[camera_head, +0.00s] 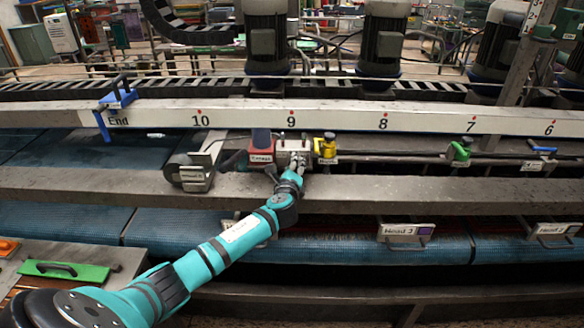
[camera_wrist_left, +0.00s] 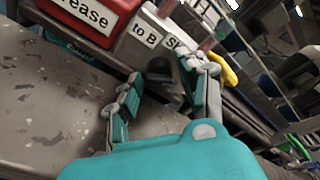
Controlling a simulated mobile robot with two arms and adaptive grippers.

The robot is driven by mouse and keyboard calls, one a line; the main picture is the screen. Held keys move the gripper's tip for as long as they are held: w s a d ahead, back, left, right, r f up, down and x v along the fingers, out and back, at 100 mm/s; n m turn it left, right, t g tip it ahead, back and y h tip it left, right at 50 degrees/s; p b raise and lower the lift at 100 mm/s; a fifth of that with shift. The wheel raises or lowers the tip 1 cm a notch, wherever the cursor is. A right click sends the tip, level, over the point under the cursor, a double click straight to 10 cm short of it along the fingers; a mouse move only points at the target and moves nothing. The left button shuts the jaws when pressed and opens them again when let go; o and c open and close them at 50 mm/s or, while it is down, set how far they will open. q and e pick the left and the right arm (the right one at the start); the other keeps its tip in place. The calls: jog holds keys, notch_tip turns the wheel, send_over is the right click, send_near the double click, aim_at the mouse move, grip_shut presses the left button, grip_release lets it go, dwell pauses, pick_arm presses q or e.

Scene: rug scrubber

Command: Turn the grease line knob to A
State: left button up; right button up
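The grey metal block of the grease line (camera_head: 293,143) sits on the beam beside a red box labelled Grease (camera_head: 261,158). In the left wrist view the block carries the labels "to B" (camera_wrist_left: 145,34) and a partly hidden "Sk…". A dark round knob (camera_wrist_left: 159,70) shows on its front face. Its pointing direction cannot be made out. My left gripper (camera_head: 296,161) is at the block's front. In the wrist view its two fingers (camera_wrist_left: 165,84) are spread apart, one on each side of the knob, with nothing visibly clamped. My right gripper is not in view.
A yellow-handled valve (camera_head: 328,148) stands right beside the block, and a green-handled one (camera_head: 461,152) is farther right. A grey bracket (camera_head: 196,168) is to the left. A long numbered rail (camera_head: 340,118) runs behind. The beam's front (camera_head: 420,190) is clear to the right.

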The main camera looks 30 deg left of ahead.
pick_arm(q)
jog(key=shift+o, duration=0.5)
jog(key=v, duration=1.2)
jog(key=shift+f, duration=0.1)
